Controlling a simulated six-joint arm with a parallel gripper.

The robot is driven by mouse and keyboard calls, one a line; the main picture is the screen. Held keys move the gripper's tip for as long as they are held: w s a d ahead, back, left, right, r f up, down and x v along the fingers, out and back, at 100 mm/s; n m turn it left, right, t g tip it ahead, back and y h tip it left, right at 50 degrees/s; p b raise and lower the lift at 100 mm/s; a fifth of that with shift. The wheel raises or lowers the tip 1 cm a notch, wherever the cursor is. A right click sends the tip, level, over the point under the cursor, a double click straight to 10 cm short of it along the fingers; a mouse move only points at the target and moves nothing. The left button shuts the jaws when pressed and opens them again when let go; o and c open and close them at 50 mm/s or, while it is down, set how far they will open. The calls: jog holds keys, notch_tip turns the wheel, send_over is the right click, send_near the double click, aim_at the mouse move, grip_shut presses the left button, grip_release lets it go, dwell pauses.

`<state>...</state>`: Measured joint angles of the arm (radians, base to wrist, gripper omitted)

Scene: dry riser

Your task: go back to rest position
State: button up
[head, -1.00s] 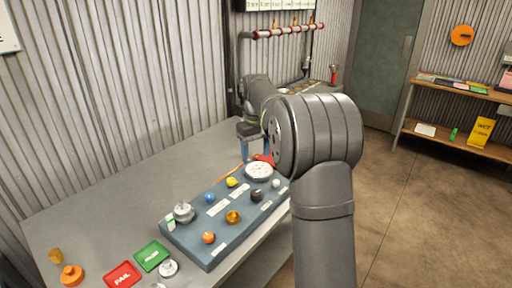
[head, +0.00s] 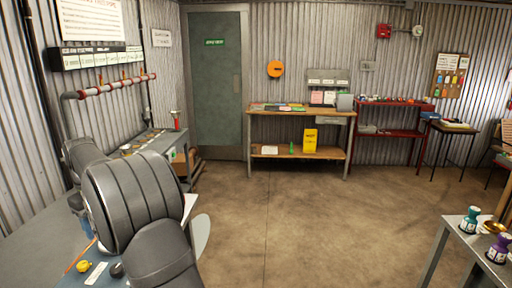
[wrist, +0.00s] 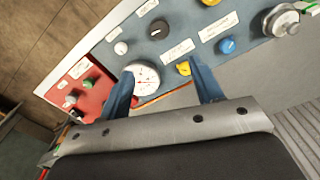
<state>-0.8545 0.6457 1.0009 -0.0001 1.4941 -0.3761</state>
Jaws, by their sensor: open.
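My gripper (wrist: 162,68) is open, its two blue fingers apart with nothing seen between the tips. In the wrist view a white dial gauge (wrist: 146,80) shows beside the left finger, and a yellow knob (wrist: 183,69) and a blue knob (wrist: 227,45) near the right finger. I cannot tell the gap from the fingers to these. In the head view my arm hides most of the gripper and panel; a yellow knob (head: 83,266) shows at lower left.
A red panel (wrist: 93,98) with several knobs adjoins the blue-grey one. A silver valve (wrist: 281,21) stands at its other end. The grey bench (head: 30,238) lies below my arm. A wooden shelf (head: 300,112) stands at the back; a small table (head: 462,238) with bottles is at right. Open floor (head: 310,215) lies between.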

notch_tip(320, 180, down, 16)
jog(key=shift+f, duration=0.1)
dwell(0.4)
notch_tip(320, 180, up, 17)
notch_tip(320, 180, down, 17)
jog(key=shift+f, duration=0.15)
jog(key=shift+n, duration=1.2)
notch_tip(320, 180, up, 18)
jog(key=w+d+m, duration=0.2)
jog(key=w+d, duration=0.2)
jog(key=d, duration=0.4)
jog(key=w+d+m+t, duration=0.1)
jog(key=w+d, duration=0.3)
jog(key=d, duration=0.4)
jog(key=shift+d+f+m, duration=0.35)
jog(key=shift+m, duration=0.25)
